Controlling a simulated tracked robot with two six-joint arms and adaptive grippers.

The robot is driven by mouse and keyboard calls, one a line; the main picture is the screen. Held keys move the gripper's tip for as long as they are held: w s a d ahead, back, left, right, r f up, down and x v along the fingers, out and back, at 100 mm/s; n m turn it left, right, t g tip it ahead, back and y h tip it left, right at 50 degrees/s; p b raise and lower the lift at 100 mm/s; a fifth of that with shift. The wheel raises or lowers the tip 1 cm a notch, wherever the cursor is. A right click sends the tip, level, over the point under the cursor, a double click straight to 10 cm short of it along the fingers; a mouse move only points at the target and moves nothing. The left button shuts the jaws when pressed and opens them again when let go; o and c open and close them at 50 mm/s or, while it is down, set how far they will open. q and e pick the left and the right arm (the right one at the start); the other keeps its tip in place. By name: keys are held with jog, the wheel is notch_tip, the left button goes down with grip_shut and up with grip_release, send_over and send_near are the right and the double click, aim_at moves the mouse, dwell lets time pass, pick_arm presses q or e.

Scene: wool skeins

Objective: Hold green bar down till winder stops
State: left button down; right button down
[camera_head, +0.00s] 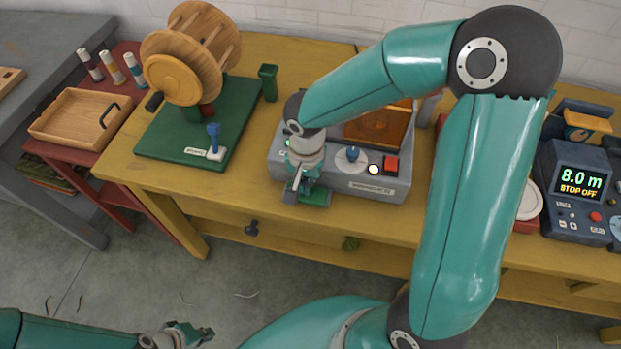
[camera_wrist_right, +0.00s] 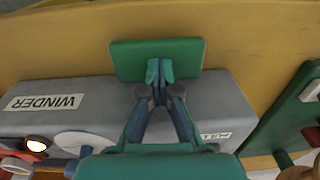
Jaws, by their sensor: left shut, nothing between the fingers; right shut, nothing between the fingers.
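The grey winder box (camera_head: 345,180) stands at the front edge of the yellow table; its WINDER label shows in the right wrist view (camera_wrist_right: 45,102). The green bar (camera_head: 318,197) sticks out at the box's front left and fills the middle of the wrist view (camera_wrist_right: 185,60). My right gripper (camera_head: 298,190) is shut and empty. Its fingertips (camera_wrist_right: 158,72) overlap the bar's near edge from above; whether they press it down I cannot tell. My left gripper (camera_head: 195,335) is shut and empty, low at the bottom left, away from the table.
A green board (camera_head: 165,150) with a wooden reel (camera_head: 190,55) stands left of the winder. A dark counter (camera_head: 580,185) at right reads "8.0 m STOP OFF". The winder carries a blue knob, a red button (camera_head: 391,164) and a lit white lamp (camera_head: 373,169). A wooden tray (camera_head: 65,135) sits far left.

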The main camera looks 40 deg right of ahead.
jog(key=shift+s+f+g, duration=0.3)
jog(key=shift+s+f, duration=0.25)
jog(key=shift+f, duration=0.15)
jog(key=shift+w+r+p, duration=0.1)
jog(key=shift+r+p, duration=0.25)
jog(key=shift+r, duration=0.1)
jog(key=r+p, duration=0.1)
jog(key=r, duration=0.1)
jog(key=w+r+p, duration=0.1)
jog(key=r, duration=0.1)
jog(key=shift+r+p, duration=0.3)
jog(key=shift+r, duration=0.05)
notch_tip(320, 180, up, 10)
jog(key=shift+f, duration=0.15)
jog(key=shift+s, duration=0.15)
